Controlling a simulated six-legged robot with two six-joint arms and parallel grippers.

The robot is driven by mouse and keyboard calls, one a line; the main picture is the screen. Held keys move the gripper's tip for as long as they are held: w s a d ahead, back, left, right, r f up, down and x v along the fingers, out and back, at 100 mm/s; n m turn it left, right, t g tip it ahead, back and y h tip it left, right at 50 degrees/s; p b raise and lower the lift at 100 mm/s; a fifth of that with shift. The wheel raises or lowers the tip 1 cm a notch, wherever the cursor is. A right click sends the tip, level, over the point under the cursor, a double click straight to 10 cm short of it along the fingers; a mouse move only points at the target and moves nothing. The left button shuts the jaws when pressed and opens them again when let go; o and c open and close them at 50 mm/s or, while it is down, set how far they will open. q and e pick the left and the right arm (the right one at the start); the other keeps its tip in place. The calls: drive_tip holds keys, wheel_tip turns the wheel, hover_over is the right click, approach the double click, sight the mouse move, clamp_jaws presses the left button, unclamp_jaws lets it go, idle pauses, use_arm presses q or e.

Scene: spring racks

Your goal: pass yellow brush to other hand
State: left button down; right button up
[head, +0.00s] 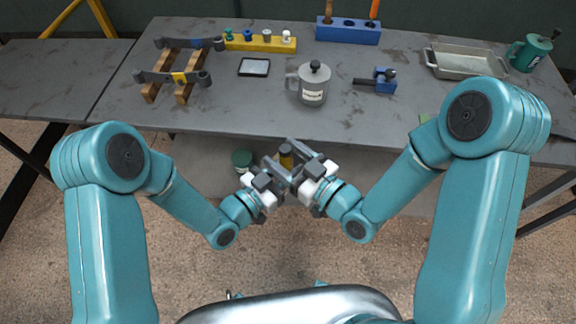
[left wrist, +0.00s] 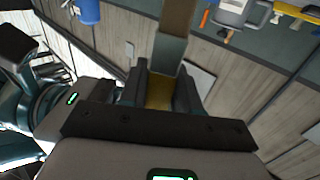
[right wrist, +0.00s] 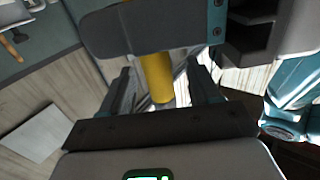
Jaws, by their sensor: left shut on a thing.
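The yellow brush (head: 286,157) is held up between my two grippers in front of the table, with a dark upper end. My left gripper (head: 278,172) is shut on it. In the left wrist view the yellow part (left wrist: 158,92) sits between the fingers, and a brown and grey length runs above it. My right gripper (head: 303,160) is close beside the left one. In the right wrist view the yellow handle (right wrist: 156,78) stands between its open fingers, with gaps at both sides. The grippers partly hide the brush in the head view.
The grey table (head: 230,110) holds a grey mug (head: 313,88), a wooden rack (head: 178,85) with dark tools, a yellow peg block (head: 260,43), a blue holder (head: 347,34), a tray (head: 465,64) and a green mug (head: 532,52). A green-lidded container (head: 242,158) is below the front edge.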

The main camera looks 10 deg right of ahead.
wheel_tip(320, 180, up, 11)
drive_tip(key=w+n+t+y, duration=0.1)
drive_tip(key=w+n+y, duration=0.15)
drive_tip(key=n, duration=0.25)
drive_tip(key=w+d+f+m+g+h, duration=0.1)
drive_tip(key=w+d+f+m+h, duration=0.45)
drive_tip(key=f, duration=0.35)
drive_tip(key=s+d+f+m+g+h, duration=0.1)
drive_tip(key=s+f+m+g+h, duration=0.1)
drive_tip(key=f, duration=0.4)
drive_tip(key=s+d+f+m+g+h, duration=0.1)
drive_tip(key=s+f+m+g+h, duration=0.15)
drive_tip(key=f, duration=0.35)
drive_tip(key=s+f+m+g, duration=0.2)
drive_tip(key=s+f+g, duration=0.2)
drive_tip(key=s+f, duration=0.4)
drive_tip(key=s+f+m+g, duration=0.2)
drive_tip(key=s+f+g, duration=0.3)
drive_tip(key=s, duration=0.7)
wheel_tip(320, 180, down, 3)
drive_tip(key=shift+a+r+m, duration=0.15)
drive_tip(key=shift+a+m, duration=0.15)
drive_tip(key=shift+a, duration=0.05)
